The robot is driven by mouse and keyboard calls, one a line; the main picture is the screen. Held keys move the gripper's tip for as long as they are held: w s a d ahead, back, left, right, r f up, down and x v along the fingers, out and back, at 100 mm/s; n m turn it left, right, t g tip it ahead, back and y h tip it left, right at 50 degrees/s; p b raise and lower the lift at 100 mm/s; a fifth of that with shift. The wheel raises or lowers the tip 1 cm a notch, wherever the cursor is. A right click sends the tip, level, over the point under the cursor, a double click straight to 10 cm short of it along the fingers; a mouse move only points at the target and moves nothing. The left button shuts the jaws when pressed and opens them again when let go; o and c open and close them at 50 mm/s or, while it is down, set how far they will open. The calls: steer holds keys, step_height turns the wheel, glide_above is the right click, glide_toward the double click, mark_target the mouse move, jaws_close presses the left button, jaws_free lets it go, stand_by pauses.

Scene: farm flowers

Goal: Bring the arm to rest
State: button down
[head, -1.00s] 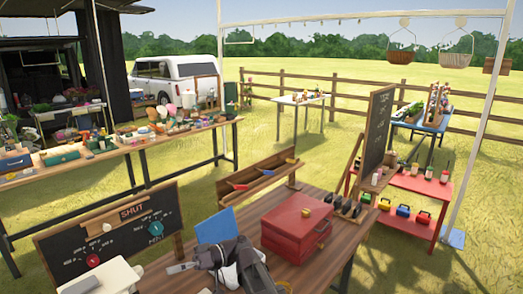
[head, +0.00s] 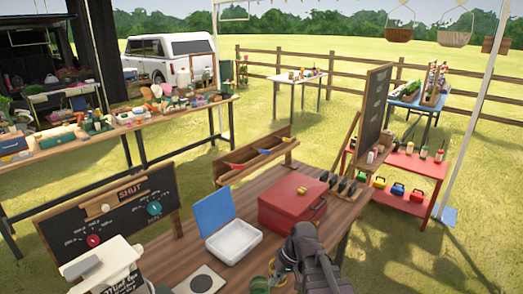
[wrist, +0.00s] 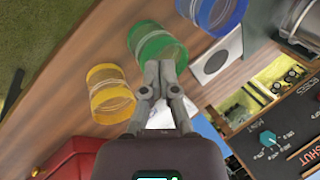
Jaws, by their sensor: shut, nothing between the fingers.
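My arm shows at the bottom centre of the head view as a dark grey shape (head: 308,262) in front of the wooden table. In the wrist view my gripper (wrist: 160,75) has its two fingers together with nothing between them. Beyond the fingertips lies a green ring-like holder (wrist: 158,45), with a yellow one (wrist: 110,95) to the left and a blue one (wrist: 218,12) to the upper right. I cannot tell how far the fingertips are from the green one.
A red metal box (head: 290,205) stands close behind my arm. A white tray with a raised blue lid (head: 213,213) is to its left. A chalkboard (head: 75,228) with a SHUT sign stands at the left. A white card with a black disc (head: 201,281) lies on the table.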

steer(key=s+d+f+m+t+h, duration=0.1)
steer(key=d+m+h, duration=0.2)
steer(key=d, duration=1)
steer(key=shift+f+m+h, duration=0.25)
steer(key=shift+m+h, duration=0.15)
steer(key=shift+h, duration=0.6)
steer(key=shift+s+d, duration=0.1)
steer(key=shift+s, duration=0.05)
